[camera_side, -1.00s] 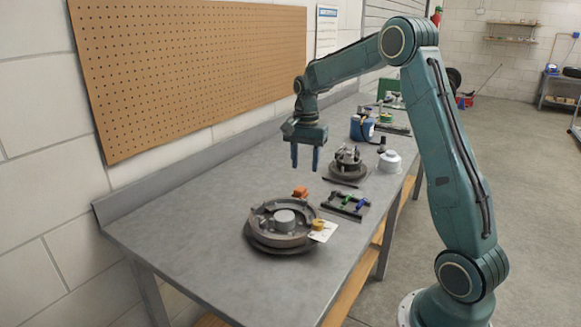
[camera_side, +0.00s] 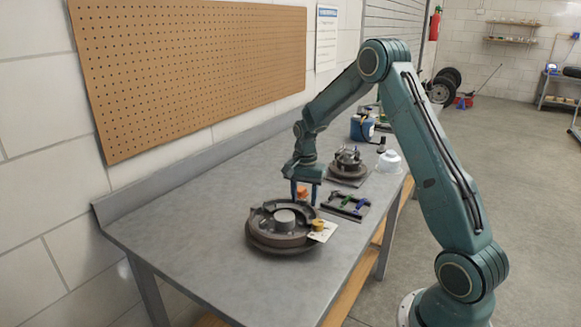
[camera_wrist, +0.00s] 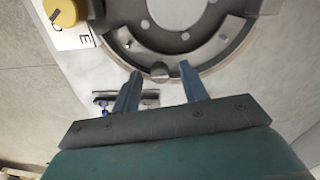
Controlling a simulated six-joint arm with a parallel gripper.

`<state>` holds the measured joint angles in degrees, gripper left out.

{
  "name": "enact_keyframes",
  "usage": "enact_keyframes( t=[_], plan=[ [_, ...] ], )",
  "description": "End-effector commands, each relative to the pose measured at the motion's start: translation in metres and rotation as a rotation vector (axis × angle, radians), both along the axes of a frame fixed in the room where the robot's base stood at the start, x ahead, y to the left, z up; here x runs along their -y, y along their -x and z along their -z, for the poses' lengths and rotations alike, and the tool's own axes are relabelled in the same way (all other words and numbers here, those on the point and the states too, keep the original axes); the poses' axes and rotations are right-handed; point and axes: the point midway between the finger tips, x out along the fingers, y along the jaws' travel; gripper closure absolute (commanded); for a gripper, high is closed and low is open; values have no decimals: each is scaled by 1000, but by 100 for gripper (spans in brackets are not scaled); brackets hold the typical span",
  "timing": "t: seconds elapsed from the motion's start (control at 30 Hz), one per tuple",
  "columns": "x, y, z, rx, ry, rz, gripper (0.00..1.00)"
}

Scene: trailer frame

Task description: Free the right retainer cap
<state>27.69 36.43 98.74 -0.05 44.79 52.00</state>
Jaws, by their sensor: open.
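The round brake assembly (camera_side: 265,243) lies on the grey bench, with a grey hub in its middle. In the wrist view its curved rim (camera_wrist: 215,60) and ring fill the upper part. My gripper (camera_side: 303,201) is open and points down at the assembly's far edge. In the wrist view my gripper (camera_wrist: 160,70) has its two blue fingers apart, with nothing held between them. A small light round piece (camera_wrist: 160,70) shows on the rim between the fingertips. I cannot tell for certain whether it is the right retainer cap.
A yellow knob on a white card (camera_side: 320,232) sits at the assembly's front right. A tool rack (camera_side: 345,206) with green and blue tools lies to its right. An orange block (camera_side: 302,191) is partly behind my fingers. The bench's left front is clear.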

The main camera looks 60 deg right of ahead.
Motion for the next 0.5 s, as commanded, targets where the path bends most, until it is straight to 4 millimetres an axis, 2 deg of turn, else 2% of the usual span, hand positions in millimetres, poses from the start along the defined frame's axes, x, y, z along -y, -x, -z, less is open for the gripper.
enact_keyframes(
  t=[0.23,0.43,0.5],
  plan=[
    [0,0,0,0,0,0,58],
    [0,0,0,0,0,0,98],
    [0,0,0,-1,0,0,100]
  ],
)
